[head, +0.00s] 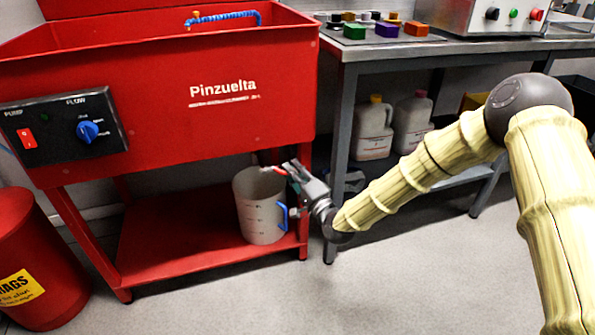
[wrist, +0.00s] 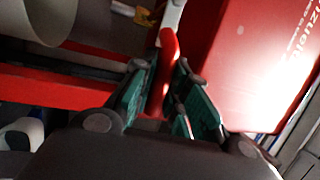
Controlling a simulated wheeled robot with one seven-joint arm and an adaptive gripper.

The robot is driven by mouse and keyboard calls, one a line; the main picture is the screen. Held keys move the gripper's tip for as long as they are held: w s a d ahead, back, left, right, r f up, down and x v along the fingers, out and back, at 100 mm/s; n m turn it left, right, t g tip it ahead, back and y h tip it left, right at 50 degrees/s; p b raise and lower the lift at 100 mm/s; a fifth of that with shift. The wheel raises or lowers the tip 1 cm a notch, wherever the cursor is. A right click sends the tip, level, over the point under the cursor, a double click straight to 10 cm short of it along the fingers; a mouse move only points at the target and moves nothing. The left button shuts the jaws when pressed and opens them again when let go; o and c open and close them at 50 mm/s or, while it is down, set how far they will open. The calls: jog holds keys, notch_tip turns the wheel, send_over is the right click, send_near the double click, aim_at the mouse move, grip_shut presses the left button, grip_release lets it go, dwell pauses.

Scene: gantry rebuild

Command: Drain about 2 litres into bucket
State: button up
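The bucket (head: 262,205) is a pale, upright jug with measuring marks and a blue handle. It stands on the low red shelf under the washer's tank; its liquid level cannot be seen. A red lever (head: 278,170) on a pale metal fitting is just above the bucket's rim. In the wrist view the red lever (wrist: 169,62) lies between my gripper's green-padded fingers. My gripper (head: 290,170) is at the lever, above the bucket's right side. I cannot tell whether the fingers press on it. No stream of liquid is visible.
The red washer tank (head: 150,90) has a control panel (head: 62,128) with a red switch and blue knob. A red rag bin (head: 38,262) stands at left. A metal bench (head: 390,46) is at right, with white jugs (head: 374,128) beneath. The floor in front is clear.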

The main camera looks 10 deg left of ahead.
jog(key=shift+o, duration=1.4)
jog(key=v, duration=1.2)
